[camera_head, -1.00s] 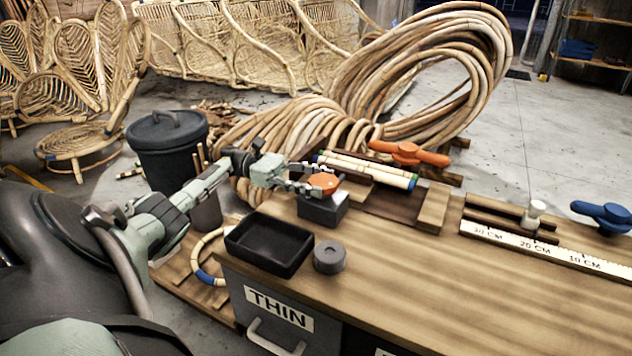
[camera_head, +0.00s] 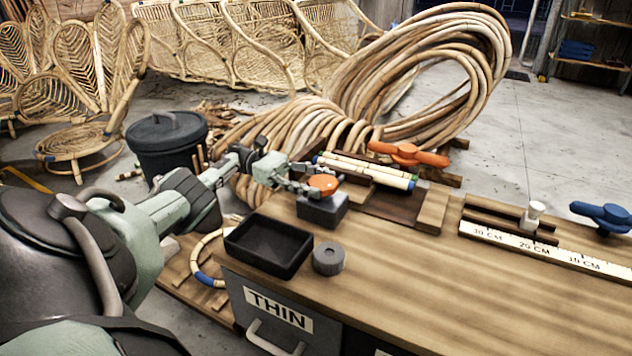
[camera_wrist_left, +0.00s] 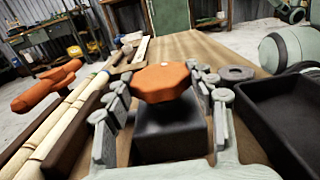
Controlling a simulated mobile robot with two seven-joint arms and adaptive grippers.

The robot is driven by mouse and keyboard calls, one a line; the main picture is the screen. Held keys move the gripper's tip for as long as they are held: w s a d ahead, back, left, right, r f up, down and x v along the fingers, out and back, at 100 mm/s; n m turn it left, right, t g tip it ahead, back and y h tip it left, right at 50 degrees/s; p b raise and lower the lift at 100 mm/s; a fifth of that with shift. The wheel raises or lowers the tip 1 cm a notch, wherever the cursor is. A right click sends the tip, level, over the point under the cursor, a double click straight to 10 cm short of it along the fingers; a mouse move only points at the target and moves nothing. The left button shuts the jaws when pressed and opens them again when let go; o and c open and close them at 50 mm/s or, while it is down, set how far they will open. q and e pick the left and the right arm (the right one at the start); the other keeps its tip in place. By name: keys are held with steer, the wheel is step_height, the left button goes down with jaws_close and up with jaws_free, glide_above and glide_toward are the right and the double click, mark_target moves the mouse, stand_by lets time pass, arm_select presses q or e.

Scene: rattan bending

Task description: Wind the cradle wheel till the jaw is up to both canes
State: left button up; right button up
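The orange cradle wheel (camera_head: 323,184) sits on a dark block (camera_head: 322,209) at the table's far left; it also shows in the left wrist view (camera_wrist_left: 160,83). My left gripper (camera_head: 312,181) is at the wheel, one finger on each side, and looks closed on its rim. Two pale canes (camera_head: 367,172) lie side by side in the cradle behind the wheel, with blue and green end marks. In the left wrist view the canes (camera_wrist_left: 62,118) run along a dark brown bar (camera_wrist_left: 72,138), probably the jaw; I cannot tell whether they touch.
A black tray (camera_head: 268,246) and a grey ring (camera_head: 329,258) stand in front of the wheel block. An orange lever (camera_head: 408,154) stands behind the canes. A ruler (camera_head: 545,250) and a blue lever (camera_head: 603,216) are to the right. The front tabletop is clear.

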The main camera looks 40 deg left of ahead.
mark_target(317, 179)
arm_select(q)
steer(key=o, duration=0.4)
steer(key=shift+r, duration=0.1)
steer(key=shift+r, duration=0.25)
step_height(317, 179, up, 9)
steer(key=shift+r, duration=0.15)
stand_by(0.5)
